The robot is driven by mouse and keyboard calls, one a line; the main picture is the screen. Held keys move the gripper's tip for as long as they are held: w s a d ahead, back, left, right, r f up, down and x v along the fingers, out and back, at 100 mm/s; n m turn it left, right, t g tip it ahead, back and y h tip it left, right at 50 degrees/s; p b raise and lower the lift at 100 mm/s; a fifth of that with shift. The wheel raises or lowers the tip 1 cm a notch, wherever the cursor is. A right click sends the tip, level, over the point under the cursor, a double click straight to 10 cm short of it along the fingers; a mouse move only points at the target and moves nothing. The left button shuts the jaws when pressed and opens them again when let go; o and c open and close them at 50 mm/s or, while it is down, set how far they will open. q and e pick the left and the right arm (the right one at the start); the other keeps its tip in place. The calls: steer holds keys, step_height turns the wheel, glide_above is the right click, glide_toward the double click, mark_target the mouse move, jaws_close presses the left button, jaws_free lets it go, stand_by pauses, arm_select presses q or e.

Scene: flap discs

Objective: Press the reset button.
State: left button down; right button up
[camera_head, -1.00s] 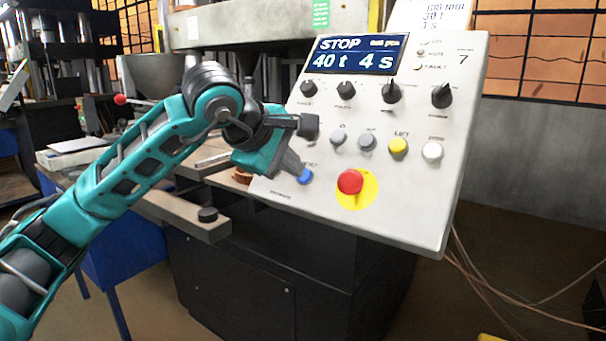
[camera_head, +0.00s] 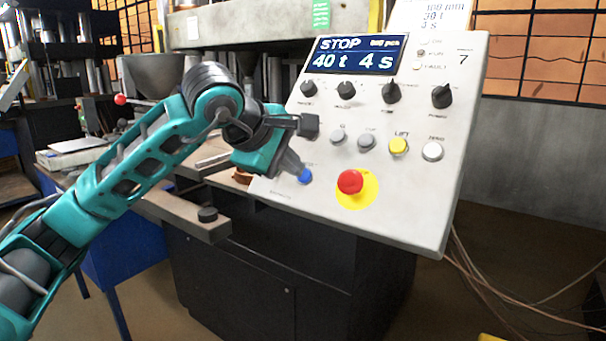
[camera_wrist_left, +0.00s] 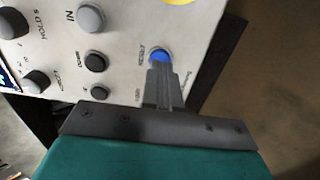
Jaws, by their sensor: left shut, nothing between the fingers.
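The blue reset button (camera_head: 304,176) sits low on the left of the white control panel (camera_head: 410,205). In the left wrist view the blue button (camera_wrist_left: 161,54) shows just past the fingertips, with its label beside it. My left gripper (camera_head: 297,170) is shut and empty, its tips at the button; I cannot tell whether they touch it. The closed fingers also show in the left wrist view (camera_wrist_left: 161,68), covering part of the button. The display (camera_head: 358,56) reads STOP, 40 t, 4 s. My right gripper is not in view.
A red emergency stop (camera_head: 350,182) on a yellow disc is right of the blue button. Grey, yellow (camera_head: 398,146) and white buttons and several black knobs (camera_head: 442,95) lie above. Cables hang at the right.

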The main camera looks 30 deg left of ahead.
arm_select(q)
steer(key=shift+x, duration=1)
stand_by(0.6)
steer(key=p+v, duration=0.1)
steer(key=v, duration=0.7)
stand_by(0.5)
stand_by(0.3)
